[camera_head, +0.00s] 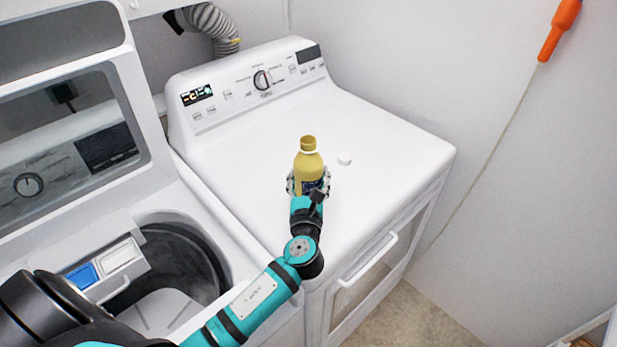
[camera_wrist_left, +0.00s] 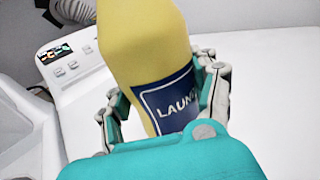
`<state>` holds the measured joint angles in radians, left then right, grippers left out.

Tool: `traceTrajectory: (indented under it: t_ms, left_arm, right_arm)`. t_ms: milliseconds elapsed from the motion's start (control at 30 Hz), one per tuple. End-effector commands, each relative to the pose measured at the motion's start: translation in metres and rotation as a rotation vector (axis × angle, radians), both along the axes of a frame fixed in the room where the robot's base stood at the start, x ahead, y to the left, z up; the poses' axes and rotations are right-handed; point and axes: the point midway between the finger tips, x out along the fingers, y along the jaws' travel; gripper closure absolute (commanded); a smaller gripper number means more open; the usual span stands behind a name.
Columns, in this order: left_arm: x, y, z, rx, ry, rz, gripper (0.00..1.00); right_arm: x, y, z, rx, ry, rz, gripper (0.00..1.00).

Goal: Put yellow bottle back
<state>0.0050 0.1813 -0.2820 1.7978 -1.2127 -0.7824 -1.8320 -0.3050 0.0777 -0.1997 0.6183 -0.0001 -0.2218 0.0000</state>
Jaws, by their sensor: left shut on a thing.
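The yellow bottle (camera_head: 309,163) with a dark blue label is upright over the top of the white dryer (camera_head: 390,150). I cannot tell whether the bottle's base touches the dryer top. My right gripper is not in view.
The washer (camera_head: 205,205) stands open at the left, with its drum (camera_head: 175,255) and a detergent drawer (camera_head: 105,265) showing. The dryer's control panel (camera_head: 250,85) rises at the back. An orange handle (camera_head: 560,28) hangs at the upper right.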

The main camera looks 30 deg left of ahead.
Motion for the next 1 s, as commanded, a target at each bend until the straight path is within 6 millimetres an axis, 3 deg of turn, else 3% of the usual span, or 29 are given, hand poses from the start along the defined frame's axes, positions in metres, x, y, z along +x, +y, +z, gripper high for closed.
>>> traceTrajectory:
  t_ms: [33,200,567,667,1000]
  left_arm:
    - [0.000,0.000,-0.002,0.001,0.000,0.000,0.39]
    - [0.000,0.000,-0.001,0.000,0.001,0.000,0.17]
    - [-0.002,-0.001,0.001,0.000,0.001,-0.001,0.15]
    - [-0.013,-0.007,-0.001,-0.001,0.002,-0.002,0.15]
    - [-0.077,-0.037,-0.002,-0.002,0.001,-0.002,0.15]
  right_arm:
    - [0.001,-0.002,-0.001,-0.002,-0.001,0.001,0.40]
    - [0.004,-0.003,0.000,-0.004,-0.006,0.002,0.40]
    - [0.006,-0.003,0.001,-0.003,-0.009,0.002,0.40]
    - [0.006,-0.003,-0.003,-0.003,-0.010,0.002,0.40]
    - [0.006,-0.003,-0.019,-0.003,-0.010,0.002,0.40]
